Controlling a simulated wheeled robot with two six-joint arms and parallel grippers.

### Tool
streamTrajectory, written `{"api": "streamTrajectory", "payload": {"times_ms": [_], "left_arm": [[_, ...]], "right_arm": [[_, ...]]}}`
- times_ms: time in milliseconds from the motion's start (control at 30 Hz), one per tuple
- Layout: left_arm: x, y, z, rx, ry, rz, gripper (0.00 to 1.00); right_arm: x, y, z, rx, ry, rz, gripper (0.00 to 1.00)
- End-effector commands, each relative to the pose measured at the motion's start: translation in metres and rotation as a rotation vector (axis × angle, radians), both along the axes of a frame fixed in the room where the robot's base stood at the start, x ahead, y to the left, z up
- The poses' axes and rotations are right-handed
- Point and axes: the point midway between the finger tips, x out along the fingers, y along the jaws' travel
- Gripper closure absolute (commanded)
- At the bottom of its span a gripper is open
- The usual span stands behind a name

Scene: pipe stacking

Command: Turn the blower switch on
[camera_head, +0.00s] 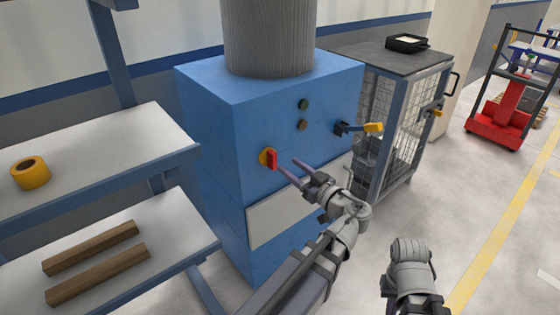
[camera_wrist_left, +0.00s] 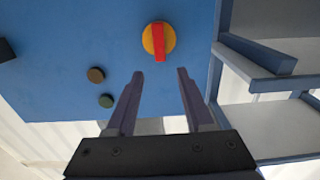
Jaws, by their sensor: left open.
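The blower switch, a red handle on a yellow round base (camera_head: 268,159), sits on the front of the blue cabinet (camera_head: 220,130). The handle stands upright. My left gripper (camera_head: 286,164) is open, with its fingers pointing at the switch from the right and no visible contact. In the left wrist view, the switch (camera_wrist_left: 158,40) lies beyond the gap between the open fingertips (camera_wrist_left: 160,73), roughly centred, with its red handle lengthwise between them. Nothing is between the fingers. My right gripper is not in view; only a grey arm part shows at lower right.
Two small round buttons (camera_head: 303,113) are right of the switch. A dark bracket with a yellow end (camera_head: 373,127) juts from the cabinet's right side. A shelf (camera_head: 100,150) with yellow tape (camera_head: 30,173) stands left. A mesh cage (camera_head: 400,120) is at right.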

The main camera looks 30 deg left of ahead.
Motion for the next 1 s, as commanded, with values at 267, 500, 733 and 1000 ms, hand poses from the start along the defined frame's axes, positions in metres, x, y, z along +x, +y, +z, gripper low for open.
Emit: {"api": "streamTrajectory", "payload": {"times_ms": [267, 500, 733, 1000], "left_arm": [[0.016, 0.039, 0.000, -0.001, 0.003, 0.004, 0.47], [0.026, 0.062, 0.000, -0.001, 0.003, 0.003, 0.47], [0.028, 0.068, -0.001, -0.002, 0.003, 0.001, 0.47], [0.028, 0.067, -0.001, -0.002, 0.003, 0.001, 0.60]], "right_arm": [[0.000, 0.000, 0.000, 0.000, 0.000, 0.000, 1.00], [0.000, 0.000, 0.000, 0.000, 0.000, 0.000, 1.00], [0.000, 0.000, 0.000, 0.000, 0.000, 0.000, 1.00], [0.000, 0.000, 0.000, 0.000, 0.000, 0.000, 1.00]]}}
